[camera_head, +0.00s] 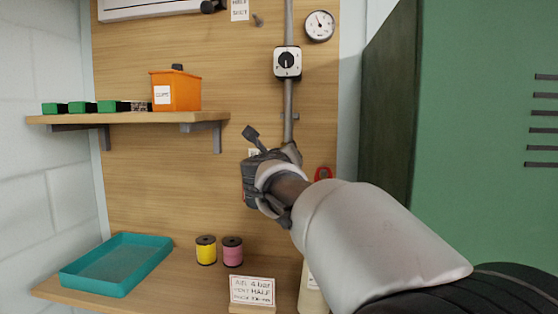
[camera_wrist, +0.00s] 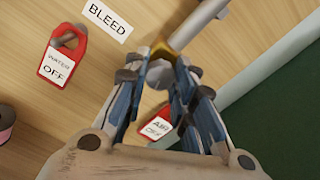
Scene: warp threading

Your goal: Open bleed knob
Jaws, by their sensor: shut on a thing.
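My gripper (camera_wrist: 160,66) reaches toward the wooden board, its blue and grey fingers closed around a small grey round knob (camera_wrist: 158,76), which I take for the bleed knob. The fingers hide part of it. A brass fitting (camera_wrist: 168,50) and a grey pipe (camera_wrist: 207,15) show just beyond the fingertips. A white label reading BLEED (camera_wrist: 108,18) is on the board, up and left of the fingertips. In the head view my gripper (camera_head: 264,176) is at the board below the vertical pipe (camera_head: 289,105), and it hides the knob there.
A red WATER OFF tag (camera_wrist: 62,57) hangs left of my fingers; a red AIR OFF tag (camera_wrist: 160,127) shows between them. A pressure gauge (camera_head: 319,26) and a dial box (camera_head: 287,62) are above. A shelf (camera_head: 135,117) is left, a green cabinet (camera_head: 470,120) right.

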